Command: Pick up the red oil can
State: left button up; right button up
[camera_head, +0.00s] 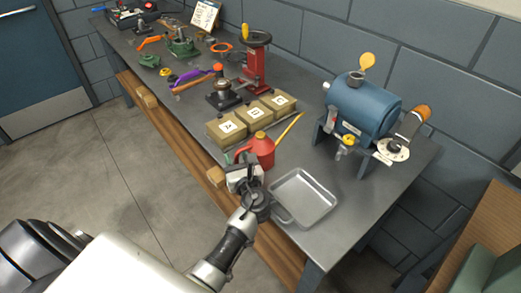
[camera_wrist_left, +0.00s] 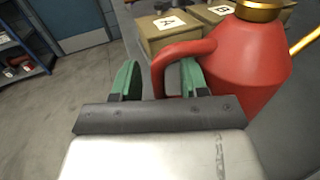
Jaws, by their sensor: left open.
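The red oil can (camera_head: 262,150) stands on the grey workbench, with a brass-coloured collar and a yellow spout pointing up to the right. In the left wrist view the can (camera_wrist_left: 245,65) fills the right side, and its looped handle (camera_wrist_left: 165,62) faces me. My left gripper (camera_head: 236,161) is beside the can on its near left side. In the left wrist view its two green fingers (camera_wrist_left: 160,80) are apart, with the handle's lower part between them. Whether they touch it I cannot tell. My right gripper is not in view.
A grey metal tray (camera_head: 330,208) lies right of the can, near the bench's front edge. Labelled boxes (camera_head: 228,128) stand just behind the can. A blue motor-like machine (camera_head: 362,108) is at the right. Tools and a red press (camera_head: 257,62) occupy the far bench.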

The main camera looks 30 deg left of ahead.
pick_arm(q)
jog(key=shift+c, duration=0.4)
grip_shut()
jog(key=shift+w+r, duration=0.1)
jog(key=shift+r, duration=0.1)
